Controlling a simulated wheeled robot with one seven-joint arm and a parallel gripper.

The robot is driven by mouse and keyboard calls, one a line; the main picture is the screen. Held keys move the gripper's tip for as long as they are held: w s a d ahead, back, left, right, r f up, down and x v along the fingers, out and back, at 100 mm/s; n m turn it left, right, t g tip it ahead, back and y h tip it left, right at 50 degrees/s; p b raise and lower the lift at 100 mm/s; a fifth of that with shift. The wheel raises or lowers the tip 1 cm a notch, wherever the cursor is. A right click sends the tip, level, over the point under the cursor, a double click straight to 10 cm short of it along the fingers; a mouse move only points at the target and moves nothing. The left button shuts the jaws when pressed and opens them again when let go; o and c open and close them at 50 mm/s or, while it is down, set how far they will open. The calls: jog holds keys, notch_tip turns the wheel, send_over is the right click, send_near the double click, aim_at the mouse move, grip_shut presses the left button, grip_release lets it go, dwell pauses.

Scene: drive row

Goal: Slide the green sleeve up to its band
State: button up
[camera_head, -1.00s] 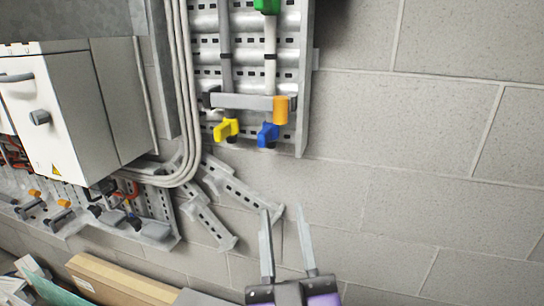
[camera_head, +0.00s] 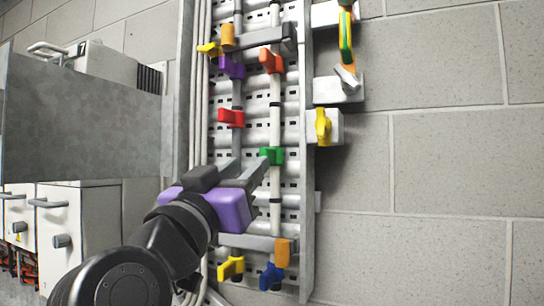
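The green sleeve (camera_head: 272,156) sits on a pale vertical rod (camera_head: 275,128) near the middle of the slotted panel. It has a small lever-like tab to the left. A dark band (camera_head: 275,103) circles the rod above the sleeve, and a stretch of bare rod lies between them. My gripper (camera_head: 249,162), with a purple body, is at the lower left of the sleeve. Its two grey fingers are apart. The right fingertip overlaps the sleeve's left edge in the picture; I cannot tell whether it touches. Nothing shows between the fingers.
A red sleeve (camera_head: 231,118) sits on the rod to the left, with a purple one (camera_head: 232,67) above. An orange-red sleeve (camera_head: 271,60) is higher on the green one's rod. A yellow handle (camera_head: 323,127) sticks out at the right. A grey crossbar (camera_head: 247,242) lies below.

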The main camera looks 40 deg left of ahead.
aim_at(271, 156)
jog(key=shift+m+h, duration=0.4)
jog(key=shift+h, duration=0.1)
jog(key=p+x, duration=0.2)
jog(key=x, duration=0.4)
jog(key=shift+w+d, duration=0.1)
jog(key=shift+w, duration=0.25)
jog(key=shift+w+r, duration=0.2)
jog(key=shift+w, duration=0.3)
grip_shut()
dwell(0.3)
